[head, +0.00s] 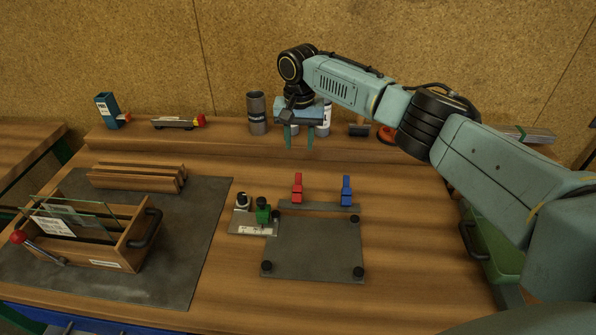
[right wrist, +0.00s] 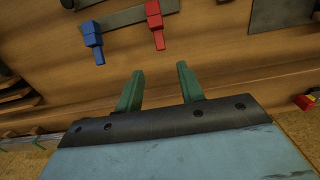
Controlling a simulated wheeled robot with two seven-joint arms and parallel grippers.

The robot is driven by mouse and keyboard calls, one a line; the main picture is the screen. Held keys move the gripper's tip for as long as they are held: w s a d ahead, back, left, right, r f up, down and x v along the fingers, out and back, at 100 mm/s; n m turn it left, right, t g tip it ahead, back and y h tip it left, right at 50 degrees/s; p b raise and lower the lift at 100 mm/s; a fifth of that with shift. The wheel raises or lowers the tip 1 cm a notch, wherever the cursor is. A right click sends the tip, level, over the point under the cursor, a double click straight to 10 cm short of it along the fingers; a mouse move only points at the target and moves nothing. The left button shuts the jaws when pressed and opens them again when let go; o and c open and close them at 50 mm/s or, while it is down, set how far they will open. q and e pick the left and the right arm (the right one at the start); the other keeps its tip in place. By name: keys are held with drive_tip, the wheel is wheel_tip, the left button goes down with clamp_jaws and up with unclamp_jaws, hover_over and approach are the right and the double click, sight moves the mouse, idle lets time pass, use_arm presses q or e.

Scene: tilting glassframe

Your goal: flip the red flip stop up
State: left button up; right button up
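The red flip stop (head: 297,187) sits on a grey rail (head: 318,206) at the back edge of a dark plate. It extends from the rail toward the back of the bench; both views suggest it lies back rather than stands, but its exact tilt is unclear. It also shows in the right wrist view (right wrist: 155,24). A similar blue flip stop (head: 346,190) sits to its right on the rail. My right gripper (head: 299,143) points down behind the red stop, apart from it. Its green fingers are open and empty in the right wrist view (right wrist: 158,88). My left gripper is not visible.
The dark plate (head: 312,250) has black knobs at its corners. A wooden box with glass panes (head: 110,240) is at left. Cans, including a grey one (head: 257,113), stand on the rear shelf. A green bin (head: 490,245) is at right.

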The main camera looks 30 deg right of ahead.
sight(299, 174)
wheel_tip(299, 174, down, 11)
drive_tip(key=shift+w+r+b, duration=0.1)
drive_tip(key=shift+r+b, duration=0.1)
drive_tip(key=shift+b, duration=0.4)
clamp_jaws()
